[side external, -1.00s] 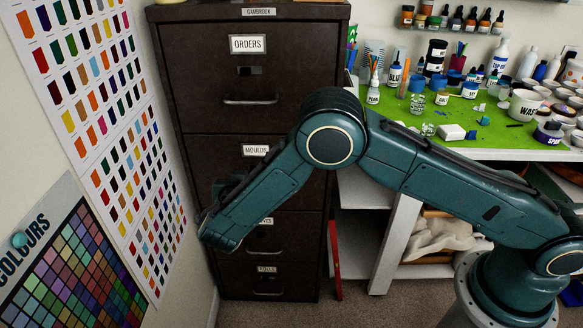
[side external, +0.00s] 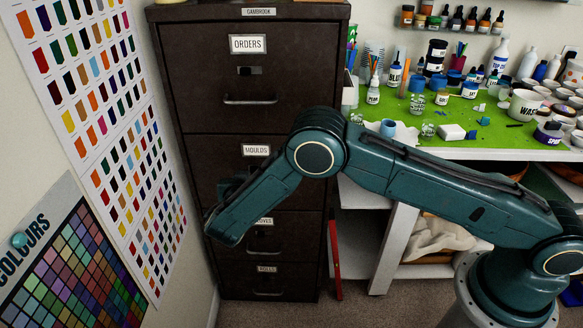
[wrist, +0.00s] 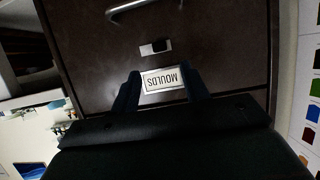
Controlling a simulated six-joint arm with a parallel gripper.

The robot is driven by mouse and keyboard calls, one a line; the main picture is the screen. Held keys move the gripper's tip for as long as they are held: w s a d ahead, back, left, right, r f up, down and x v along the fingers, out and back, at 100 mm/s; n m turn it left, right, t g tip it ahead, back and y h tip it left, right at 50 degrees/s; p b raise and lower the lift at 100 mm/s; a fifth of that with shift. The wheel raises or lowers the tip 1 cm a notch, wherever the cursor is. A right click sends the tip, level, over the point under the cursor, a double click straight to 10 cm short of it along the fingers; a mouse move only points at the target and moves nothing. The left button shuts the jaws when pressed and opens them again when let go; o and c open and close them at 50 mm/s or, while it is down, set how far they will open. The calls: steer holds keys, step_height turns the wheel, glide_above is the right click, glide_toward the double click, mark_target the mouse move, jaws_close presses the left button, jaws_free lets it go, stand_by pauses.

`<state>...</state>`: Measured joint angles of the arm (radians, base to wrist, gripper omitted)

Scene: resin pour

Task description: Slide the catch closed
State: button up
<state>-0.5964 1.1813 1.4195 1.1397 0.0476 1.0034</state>
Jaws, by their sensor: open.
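The catch (wrist: 147,50) on the MOULDS drawer (wrist: 215,40) shows in the wrist view as a small pale plate with a dark part toward its right. It lies between the MOULDS label (wrist: 165,79) and the drawer handle (wrist: 128,10). My gripper (wrist: 160,73) is open and empty, its two dark fingers either side of the label in the picture, just below the catch. Whether the fingers touch the drawer front, I cannot tell. In the side view my arm hides this catch and most of the gripper; the MOULDS label (side external: 256,150) stays visible.
The dark filing cabinet (side external: 185,60) has an ORDERS drawer (side external: 285,105) above, with its own catch (side external: 250,71), and further drawers below. A wall with colour charts (side external: 110,130) is close on the left. A cluttered workbench (side external: 470,145) stands on the right.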

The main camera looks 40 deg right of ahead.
mark_target(254, 170)
steer(key=x, duration=0.8)
steer(key=shift+w+d+f, duration=0.1)
steer(key=shift+w, duration=0.05)
jaws_close()
